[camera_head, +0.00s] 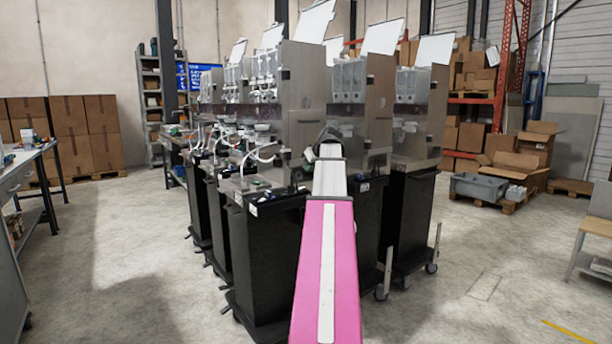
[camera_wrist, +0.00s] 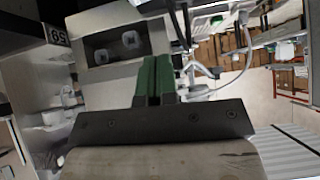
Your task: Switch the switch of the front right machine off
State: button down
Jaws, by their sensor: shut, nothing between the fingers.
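A double row of steel dispensing machines on black wheeled cabinets fills the middle of the head view. Its right side has a machine with clear canisters (camera_head: 349,82) behind my arm and another machine (camera_head: 411,85) further right. I cannot tell for sure which one is the front right machine. My arm reaches to the machines, and its end hides part of them. In the wrist view my gripper (camera_wrist: 154,68) has its green fingers together and empty, close to a grey machine face with a dark recessed panel (camera_wrist: 122,43) holding two round pale parts. I cannot make out the switch.
Tubes and fittings (camera_head: 262,152) stick out at the machines' left. A workbench (camera_head: 25,165) stands at the far left. Cardboard boxes (camera_head: 515,165) and a grey crate (camera_head: 478,187) lie on a pallet at the right. The floor (camera_head: 450,270) at the front right is mostly clear.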

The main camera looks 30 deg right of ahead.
jog(key=shift+a+v, duration=0.2)
jog(key=shift+v, duration=1.25)
